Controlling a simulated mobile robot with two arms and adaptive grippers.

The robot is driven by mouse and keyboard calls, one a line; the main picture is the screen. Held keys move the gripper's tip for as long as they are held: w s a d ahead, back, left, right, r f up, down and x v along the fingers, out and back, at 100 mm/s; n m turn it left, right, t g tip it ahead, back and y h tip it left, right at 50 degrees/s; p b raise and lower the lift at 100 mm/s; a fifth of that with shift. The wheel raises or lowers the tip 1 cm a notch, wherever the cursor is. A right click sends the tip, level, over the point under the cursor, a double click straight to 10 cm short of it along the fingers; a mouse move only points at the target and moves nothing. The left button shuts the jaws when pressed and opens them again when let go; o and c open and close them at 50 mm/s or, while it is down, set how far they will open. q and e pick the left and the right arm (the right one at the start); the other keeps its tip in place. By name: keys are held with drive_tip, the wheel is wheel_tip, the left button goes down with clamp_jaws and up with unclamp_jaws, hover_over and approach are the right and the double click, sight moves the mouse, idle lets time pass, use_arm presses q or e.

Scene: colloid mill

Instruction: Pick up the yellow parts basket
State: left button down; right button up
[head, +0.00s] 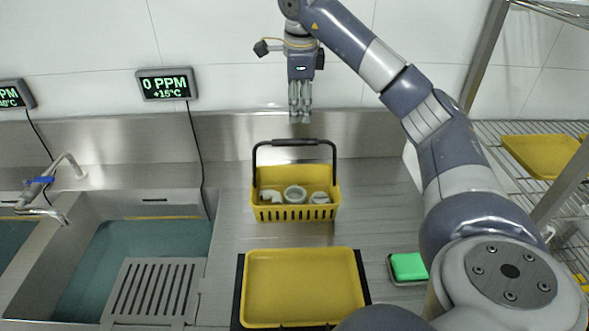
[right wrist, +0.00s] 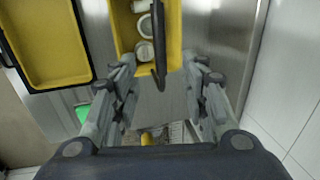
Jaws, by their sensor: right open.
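The yellow parts basket (head: 297,214) stands upright on the steel counter, with its dark handle (head: 294,142) raised in an arch. Several pale round parts lie inside it. My right gripper (head: 300,118) is open and empty, pointing down just above the handle. The right wrist view shows the basket (right wrist: 173,38) at the top of the picture, and the handle (right wrist: 158,45) lying between the spread fingers of my right gripper (right wrist: 160,64). Whether a finger touches the handle, I cannot tell. My left gripper is not in view.
A yellow tray (head: 303,287) lies on a dark mat in front of the basket. A green sponge (head: 408,266) sits in a dish to the right. A sink (head: 130,250) lies left. A wire shelf with a yellow tray (head: 541,155) stands right. The back wall is close behind.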

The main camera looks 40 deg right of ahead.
sight(298, 140)
drive_tip(key=f, duration=0.5)
drive_tip(key=w+d+f, duration=0.1)
drive_tip(key=f, duration=0.1)
drive_tip(key=shift+f, duration=0.2)
drive_tip(key=shift+w+f, duration=0.15)
drive_tip(key=shift+f, duration=0.4)
drive_tip(key=f, duration=0.1)
drive_tip(key=f+p, duration=0.2)
drive_tip(key=shift+w+d, duration=0.2)
drive_tip(key=shift+w, duration=0.1)
drive_tip(key=shift+w+d+f, duration=0.1)
drive_tip(key=shift+f, duration=0.5)
clamp_jaws()
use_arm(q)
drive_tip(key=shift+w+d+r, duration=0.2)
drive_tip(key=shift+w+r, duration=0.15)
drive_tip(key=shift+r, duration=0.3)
use_arm(e)
drive_tip(key=shift+r, duration=0.1)
